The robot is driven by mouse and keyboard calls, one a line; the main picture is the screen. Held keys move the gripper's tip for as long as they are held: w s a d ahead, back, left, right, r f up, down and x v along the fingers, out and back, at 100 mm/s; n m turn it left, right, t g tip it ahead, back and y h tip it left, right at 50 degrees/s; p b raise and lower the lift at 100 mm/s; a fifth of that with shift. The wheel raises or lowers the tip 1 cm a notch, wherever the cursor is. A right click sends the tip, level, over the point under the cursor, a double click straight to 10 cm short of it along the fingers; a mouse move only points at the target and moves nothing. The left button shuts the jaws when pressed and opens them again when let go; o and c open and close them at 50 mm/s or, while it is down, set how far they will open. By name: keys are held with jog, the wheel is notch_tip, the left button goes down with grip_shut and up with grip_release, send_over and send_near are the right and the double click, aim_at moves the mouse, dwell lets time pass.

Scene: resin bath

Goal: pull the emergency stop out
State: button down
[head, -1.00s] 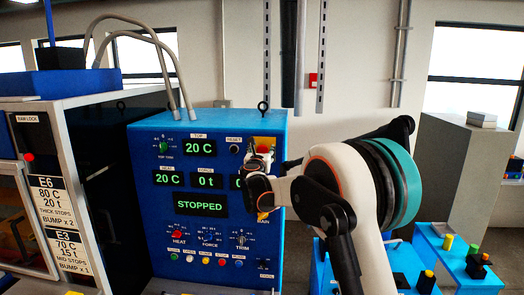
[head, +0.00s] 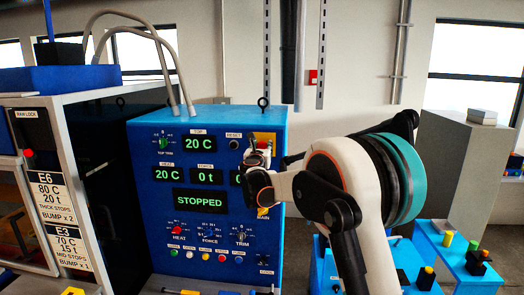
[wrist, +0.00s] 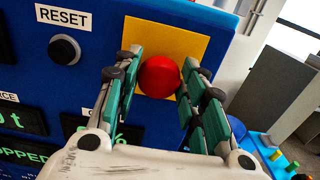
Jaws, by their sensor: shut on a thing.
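The emergency stop is a round red button (wrist: 159,76) on a yellow plate (wrist: 185,40), seen in the wrist view. In the head view the yellow plate (head: 265,136) shows at the upper right of the blue control panel (head: 140,180), and my gripper covers most of the button. My gripper (wrist: 160,80) has one green-padded finger on each side of the button and is shut on it. It also shows in the head view (head: 257,150), close against the panel. The panel's large display (head: 200,201) reads STOPPED.
A black reset button (wrist: 64,49) sits left of the yellow plate. Knobs (head: 178,230) and several small coloured buttons line the lower panel. A blue bench (head: 460,265) with coloured buttons stands at the right, and a labelled cabinet (head: 85,165) at the left.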

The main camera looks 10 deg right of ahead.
jog(key=shift+s+a+f, duration=0.1)
jog(key=shift+s, duration=0.15)
jog(key=c, duration=1.1)
grip_release()
jog(key=shift+o, duration=0.2)
jog(key=v, duration=1.2)
